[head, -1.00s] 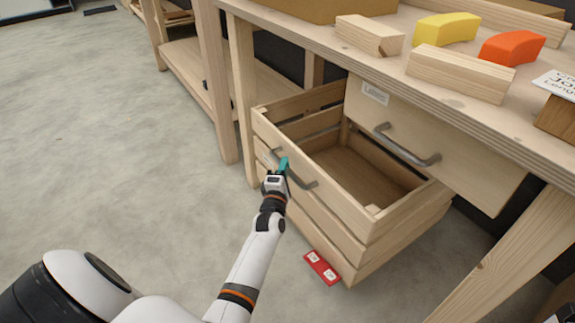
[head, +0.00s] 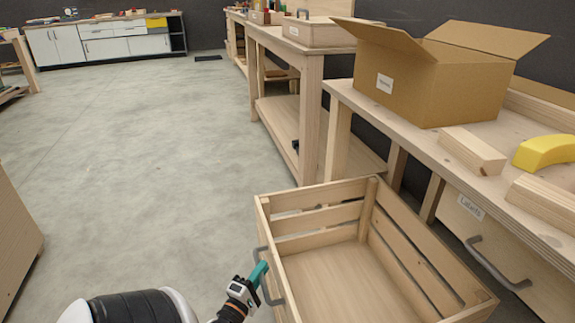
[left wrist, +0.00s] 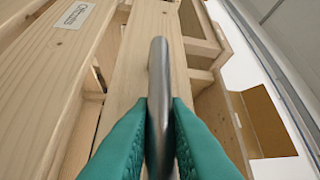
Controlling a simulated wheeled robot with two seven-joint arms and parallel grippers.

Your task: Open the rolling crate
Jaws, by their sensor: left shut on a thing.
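The rolling crate (head: 316,192) is a slatted light-wood box, open at the top and empty inside. It stands out in front of the workbench in the head view. Its grey bar handle (head: 264,275) is on the side facing my left arm. My left gripper (head: 260,273) has teal fingers and is shut on this handle. In the left wrist view the metal handle (left wrist: 158,80) runs between both teal fingers (left wrist: 160,135). A label (left wrist: 74,15) shows on the wood there. The crate's lower part is cut off in the head view. My right gripper is out of view.
The workbench (head: 400,125) holds an open cardboard box (head: 430,88), wood blocks (head: 473,150) and a yellow curved piece (head: 545,152). A drawer (head: 510,255) with a grey handle is under it. Grey floor (head: 150,160) lies clear to the left.

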